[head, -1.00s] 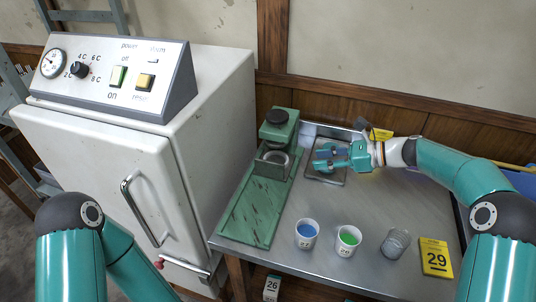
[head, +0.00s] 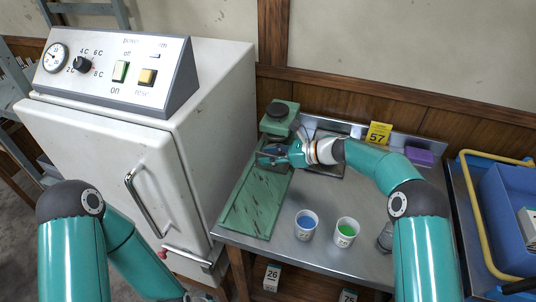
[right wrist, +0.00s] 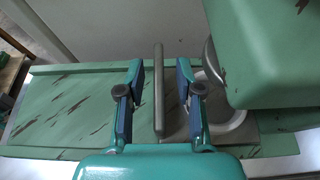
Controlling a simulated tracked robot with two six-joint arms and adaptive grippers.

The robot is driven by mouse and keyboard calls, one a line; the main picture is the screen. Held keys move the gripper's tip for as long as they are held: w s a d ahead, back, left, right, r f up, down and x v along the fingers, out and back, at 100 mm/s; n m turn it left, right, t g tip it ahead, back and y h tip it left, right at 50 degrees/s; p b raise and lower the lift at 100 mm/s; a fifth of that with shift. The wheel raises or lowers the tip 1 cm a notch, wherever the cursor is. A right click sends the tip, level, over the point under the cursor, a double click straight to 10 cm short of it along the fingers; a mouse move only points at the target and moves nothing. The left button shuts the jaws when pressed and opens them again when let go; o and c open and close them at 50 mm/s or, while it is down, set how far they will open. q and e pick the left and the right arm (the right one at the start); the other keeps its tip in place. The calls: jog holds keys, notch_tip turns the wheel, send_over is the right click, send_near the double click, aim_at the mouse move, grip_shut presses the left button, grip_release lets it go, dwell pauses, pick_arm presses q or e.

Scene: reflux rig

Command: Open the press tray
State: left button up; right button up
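The green press (head: 281,118) with scratched paint stands at the back left of the metal table, its long green base (head: 255,205) reaching toward the front. My right gripper (head: 268,155) is over the press base, just in front of the press head, and hides the tray there. In the right wrist view the gripper (right wrist: 158,95) is open, with one finger on each side of an upright grey bar (right wrist: 158,88), which looks like the tray's handle. Gaps show on both sides of the bar. A pale round cup-like part (right wrist: 228,108) lies right of the fingers.
A white cabinet (head: 105,145) with a door handle stands close left of the press. Cups with blue (head: 305,225) and green (head: 344,232) contents stand at the table front. A purple block (head: 420,156) and blue crate (head: 510,215) are at the right.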

jog(key=shift+w+a+f, duration=0.1)
jog(key=shift+a, duration=0.1)
grip_shut()
jog(key=shift+d, duration=0.1)
